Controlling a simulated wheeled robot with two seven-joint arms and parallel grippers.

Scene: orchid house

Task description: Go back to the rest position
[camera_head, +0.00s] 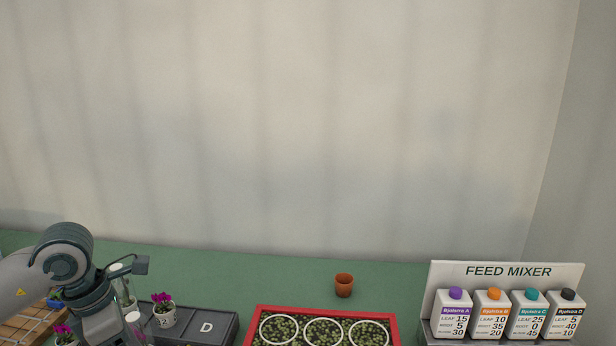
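My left arm comes in from the left edge, and its gripper (128,318) hangs low at the bottom left, over the area of the potted flowers. Its fingers are not clearly visible, so I cannot tell whether it is open or shut, or whether it holds anything. My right gripper is not in view.
A grey tray (232,328) marked D has a white pot (166,318) with a magenta flower at its left. A red-rimmed tray (397,329) has three white rings. A terracotta pot (344,287) stands behind. The feed mixer (508,271) with several bottles is right.

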